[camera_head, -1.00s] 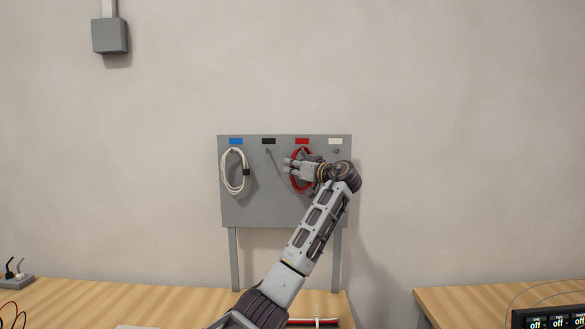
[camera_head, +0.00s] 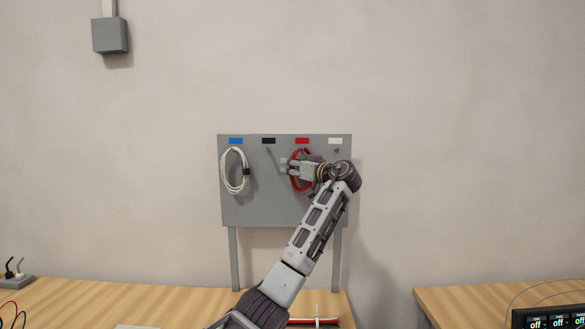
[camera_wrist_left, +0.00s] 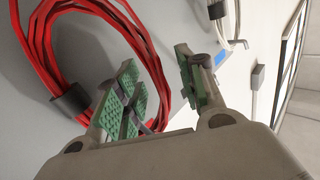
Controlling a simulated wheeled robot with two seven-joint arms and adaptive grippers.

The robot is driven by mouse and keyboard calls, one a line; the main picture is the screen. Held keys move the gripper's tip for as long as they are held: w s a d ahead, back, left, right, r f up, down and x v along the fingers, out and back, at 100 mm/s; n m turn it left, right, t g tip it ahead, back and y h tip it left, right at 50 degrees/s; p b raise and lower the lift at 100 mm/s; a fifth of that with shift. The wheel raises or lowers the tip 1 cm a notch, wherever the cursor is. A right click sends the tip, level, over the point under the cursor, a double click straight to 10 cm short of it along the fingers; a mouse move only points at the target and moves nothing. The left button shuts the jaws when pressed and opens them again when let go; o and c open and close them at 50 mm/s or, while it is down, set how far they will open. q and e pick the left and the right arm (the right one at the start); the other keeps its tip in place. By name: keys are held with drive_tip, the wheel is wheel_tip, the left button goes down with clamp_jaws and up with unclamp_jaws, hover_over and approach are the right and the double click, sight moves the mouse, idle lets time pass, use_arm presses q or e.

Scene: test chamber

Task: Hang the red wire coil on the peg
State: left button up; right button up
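The red wire coil (camera_head: 295,183) hangs against the grey peg board under the red label (camera_head: 302,141). In the left wrist view the coil (camera_wrist_left: 45,50) fills the upper left, with a dark tie around its strands. The peg at the coil's top is not clearly visible. My left gripper (camera_head: 286,166) is in front of the coil, its fingers pointing left. In the wrist view its green-padded fingers (camera_wrist_left: 158,78) are apart, with no coil strand visibly gripped between them. The coil passes behind one finger. My right gripper is in neither view.
A white coil (camera_head: 233,172) hangs under the blue label at the board's left. The peg (camera_head: 269,152) under the black label is bare. A wooden table (camera_head: 130,298) stands below, and another (camera_head: 470,300) at the right, with a gap between them.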

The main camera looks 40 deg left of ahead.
use_arm(q)
drive_tip(key=s+d, duration=0.1)
drive_tip(key=d, duration=1.1)
drive_tip(key=shift+s, duration=0.4)
drive_tip(key=shift+f, duration=0.1)
idle(0.5)
